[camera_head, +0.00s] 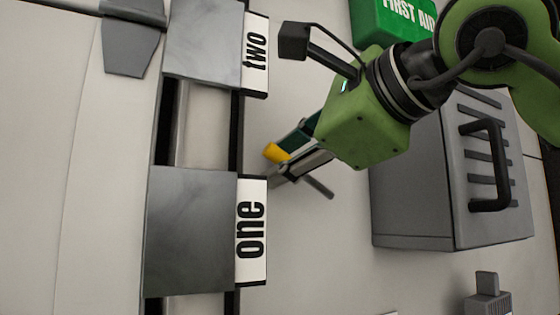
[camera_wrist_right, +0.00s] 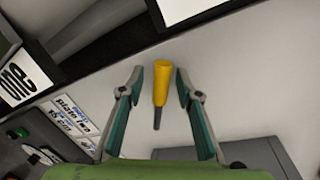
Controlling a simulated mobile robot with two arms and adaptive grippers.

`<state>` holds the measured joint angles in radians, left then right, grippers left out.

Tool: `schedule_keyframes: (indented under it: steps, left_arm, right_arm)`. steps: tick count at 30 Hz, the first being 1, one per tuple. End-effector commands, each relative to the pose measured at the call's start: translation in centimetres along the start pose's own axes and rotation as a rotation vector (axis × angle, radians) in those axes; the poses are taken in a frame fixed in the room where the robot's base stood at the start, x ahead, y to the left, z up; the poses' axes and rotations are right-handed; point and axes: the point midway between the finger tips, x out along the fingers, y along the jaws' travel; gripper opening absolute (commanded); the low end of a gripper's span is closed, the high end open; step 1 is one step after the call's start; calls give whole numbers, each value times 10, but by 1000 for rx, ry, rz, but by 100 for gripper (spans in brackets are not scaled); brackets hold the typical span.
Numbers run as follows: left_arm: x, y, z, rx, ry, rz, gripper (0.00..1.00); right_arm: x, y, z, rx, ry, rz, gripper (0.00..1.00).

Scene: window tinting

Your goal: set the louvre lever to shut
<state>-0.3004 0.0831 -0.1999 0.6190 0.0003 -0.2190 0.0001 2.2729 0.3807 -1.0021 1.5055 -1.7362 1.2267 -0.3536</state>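The lever (camera_wrist_right: 159,90) has a yellow handle on a thin dark grey rod. In the right wrist view it lies between the two spread fingers of my right gripper (camera_wrist_right: 160,75), with a gap on each side. In the head view the yellow handle (camera_head: 276,153) shows by the fingertips of my right gripper (camera_head: 282,163), right of the rack; the fingers partly hide it. A grey rod end sticks out below the fingers there. I see no marking for the lever's shut position. My left gripper is not in view.
Grey plates labelled "one" (camera_head: 251,230) and "two" (camera_head: 256,55) sit on a dark-edged rack at left. A grey vented box (camera_head: 410,190) with a black handle stands at right. A green first aid box (camera_head: 385,20) is at the top. Below the gripper the pale surface is clear.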

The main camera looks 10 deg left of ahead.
Motion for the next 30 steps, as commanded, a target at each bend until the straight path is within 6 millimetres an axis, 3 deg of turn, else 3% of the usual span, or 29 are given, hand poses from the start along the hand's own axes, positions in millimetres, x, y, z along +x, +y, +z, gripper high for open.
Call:
schedule_keyframes:
  steps: [9,15,30]
  left_arm:
    - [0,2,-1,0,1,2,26]
    - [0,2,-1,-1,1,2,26]
    - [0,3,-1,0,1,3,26]
  right_arm:
    - [-68,-1,0,-1,0,-4,32]
    - [-97,0,1,-2,0,-1,32]
    - [-106,1,0,-2,1,0,32]
